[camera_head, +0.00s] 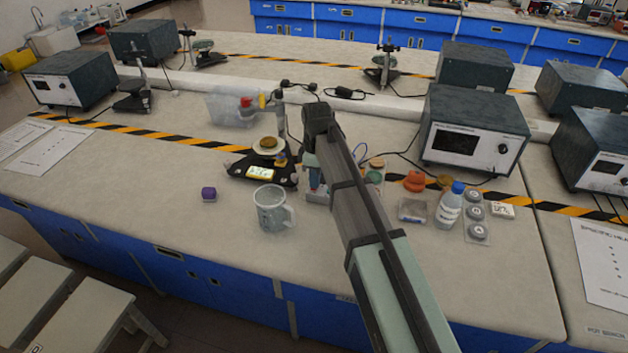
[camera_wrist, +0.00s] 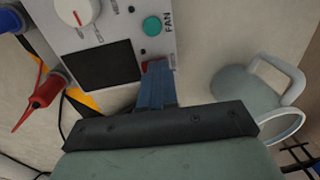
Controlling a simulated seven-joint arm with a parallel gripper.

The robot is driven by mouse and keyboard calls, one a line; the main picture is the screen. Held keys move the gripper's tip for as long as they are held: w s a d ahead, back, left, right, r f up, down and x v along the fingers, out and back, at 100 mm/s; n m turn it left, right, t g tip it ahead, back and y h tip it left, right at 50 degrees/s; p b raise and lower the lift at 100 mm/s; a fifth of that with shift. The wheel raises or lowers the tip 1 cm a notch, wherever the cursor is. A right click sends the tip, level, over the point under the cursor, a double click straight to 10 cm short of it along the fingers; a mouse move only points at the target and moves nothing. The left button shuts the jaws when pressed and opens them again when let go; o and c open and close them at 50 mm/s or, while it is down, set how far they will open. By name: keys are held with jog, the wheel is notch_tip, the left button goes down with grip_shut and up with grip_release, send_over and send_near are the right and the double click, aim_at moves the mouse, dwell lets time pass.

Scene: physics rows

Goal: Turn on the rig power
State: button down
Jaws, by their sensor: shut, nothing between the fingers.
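In the wrist view a light grey control panel (camera_wrist: 105,22) carries a white dial (camera_wrist: 77,10) with a red mark, a dark display (camera_wrist: 102,64) and a round green button (camera_wrist: 152,26) labelled FAN. A small red part (camera_wrist: 172,61) shows at the panel edge, mostly hidden by my fingertips; I cannot tell its position or whether it is touched. My gripper (camera_wrist: 157,68) is shut and empty, its blue fingers over that edge. In the head view my gripper (camera_head: 317,190) is low over the bench, and my arm hides most of the panel.
A glass mug (camera_head: 270,210) stands close left of my gripper, also in the wrist view (camera_wrist: 245,88). A blue-capped bottle (camera_head: 450,208) stands right.

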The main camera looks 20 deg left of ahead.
jog(key=shift+w, duration=0.5)
jog(key=shift+r, duration=0.2)
notch_tip(320, 180, up, 14)
jog(key=w, duration=0.1)
jog(key=shift+w+f, duration=0.15)
jog(key=shift+w, duration=0.15)
jog(key=shift+s, duration=0.7)
jog(key=f, duration=0.4)
jog(key=s+f, duration=0.1)
jog(key=f, duration=0.9)
jog(key=shift+s, duration=0.35)
